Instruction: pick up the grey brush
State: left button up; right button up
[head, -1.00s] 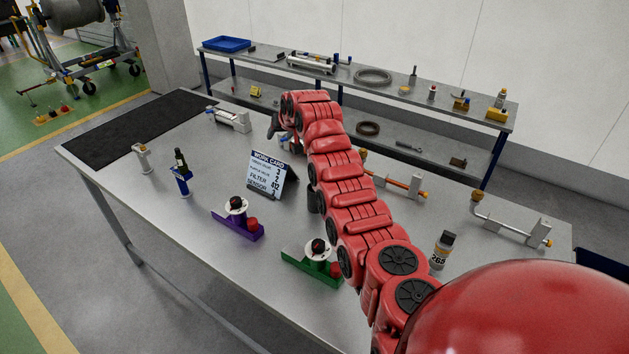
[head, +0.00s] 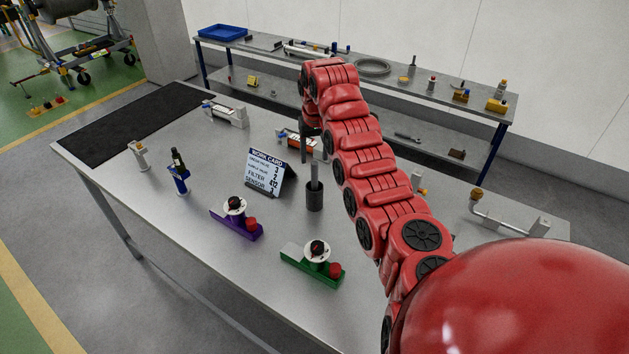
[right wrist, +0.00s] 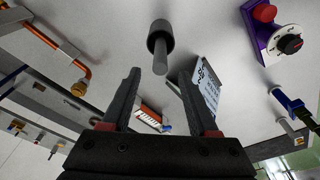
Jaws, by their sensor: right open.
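The grey brush (head: 315,177) shows as a slim grey handle standing upright in a dark grey cup (head: 315,198), right of the work card on the table. Its lower end is hidden in the cup. In the right wrist view the brush (right wrist: 160,62) points towards the camera from the cup (right wrist: 160,33). My right gripper (head: 305,155) is behind and a little left of the brush in the head view, pointing down. In the right wrist view my right gripper (right wrist: 156,82) is open and empty, with the brush's end near the gap between its fingertips. My left gripper is not in view.
The work card (head: 265,172) stands close left of the cup. Purple (head: 235,224) and green (head: 308,264) fixtures lie towards the front edge. A black mat (head: 135,122) covers the far left of the table.

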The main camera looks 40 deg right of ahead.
aim_at(315, 162)
notch_tip(315, 162, down, 3)
jog(key=shift+w+d+f+p, duration=0.1)
jog(key=shift+w+p, duration=0.05)
jog(key=shift+p, duration=0.25)
jog(key=shift+f+p, duration=0.3)
jog(key=shift+p, duration=0.1)
notch_tip(315, 162, down, 4)
jog(key=shift+r+p, duration=0.2)
jog(key=shift+p, duration=0.8)
jog(key=shift+w+f, duration=0.1)
jog(key=shift+f, duration=0.5)
grip_shut()
